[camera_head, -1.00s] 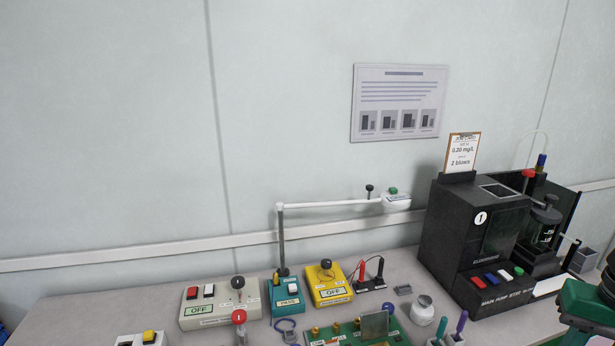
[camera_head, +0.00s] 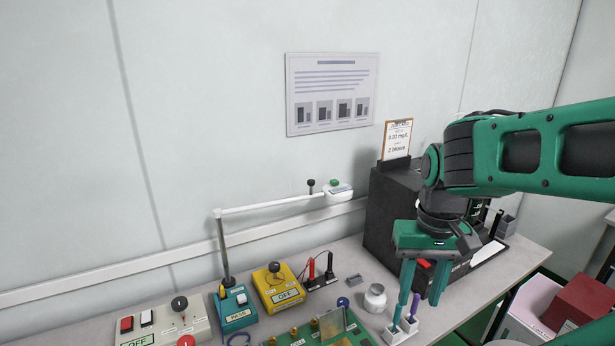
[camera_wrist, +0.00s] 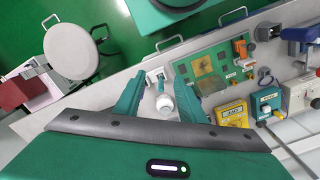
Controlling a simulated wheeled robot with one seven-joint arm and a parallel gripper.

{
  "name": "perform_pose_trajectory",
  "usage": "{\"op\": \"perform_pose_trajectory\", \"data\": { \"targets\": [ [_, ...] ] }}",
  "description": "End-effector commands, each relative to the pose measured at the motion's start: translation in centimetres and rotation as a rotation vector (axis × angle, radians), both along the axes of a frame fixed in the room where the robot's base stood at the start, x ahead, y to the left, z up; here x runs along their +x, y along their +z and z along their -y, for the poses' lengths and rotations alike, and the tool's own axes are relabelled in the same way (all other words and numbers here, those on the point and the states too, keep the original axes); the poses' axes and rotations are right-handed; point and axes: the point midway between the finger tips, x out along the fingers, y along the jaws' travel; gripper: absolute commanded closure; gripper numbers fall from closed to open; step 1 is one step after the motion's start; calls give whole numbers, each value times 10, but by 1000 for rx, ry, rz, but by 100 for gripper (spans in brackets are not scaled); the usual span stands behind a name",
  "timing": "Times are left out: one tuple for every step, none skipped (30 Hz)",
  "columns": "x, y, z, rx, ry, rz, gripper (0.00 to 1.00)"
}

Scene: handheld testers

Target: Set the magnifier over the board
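The magnifier has a white head (camera_head: 338,192) with a green knob, on a long white arm (camera_head: 270,204) from a grey post (camera_head: 222,250). A small black knob stands beside the head. The head hangs high, toward the wall behind the green board (camera_head: 300,339). The board lies at the bench front, cut off by the frame in the head view; it also shows in the wrist view (camera_wrist: 207,68), its gold square visible. My gripper (camera_head: 417,300) is open and empty, right of the board, above the pen holder. It also shows in the wrist view (camera_wrist: 157,82).
A white jar (camera_head: 375,298) and a pen holder (camera_head: 399,334) stand right of the board. A yellow box (camera_head: 279,289), teal box (camera_head: 236,310) and grey switch box (camera_head: 160,328) stand left. A black machine (camera_head: 390,218) is partly hidden behind my arm.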

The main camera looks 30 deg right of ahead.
Motion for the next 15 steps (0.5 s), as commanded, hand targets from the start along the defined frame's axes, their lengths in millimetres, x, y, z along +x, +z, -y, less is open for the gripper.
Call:
{"op": "perform_pose_trajectory", "data": {
  "targets": [
    [7, 8, 4, -15, -7, 13, 63],
    [14, 12, 7, -25, -10, 16, 63],
    [27, 21, 6, -45, -18, 20, 63],
    [40, 28, 9, -61, -23, 26, 63],
    [55, 37, 12, -80, -29, 34, 63],
    [77, 50, 16, -108, -41, 46, 63],
    [95, 61, 18, -130, -51, 57, 63],
    [115, 73, 20, -150, -61, 72, 63],
    [142, 88, 20, -177, -76, 93, 63],
    [162, 99, 18, -193, -87, 110, 63],
    [182, 109, 16, -209, -98, 127, 63],
    [208, 122, 10, -226, -113, 150, 63],
    [226, 131, 5, -236, -124, 168, 63],
    [243, 140, 0, -243, -134, 187, 63],
    [265, 150, -9, -251, -149, 208, 63]
  ]
}}
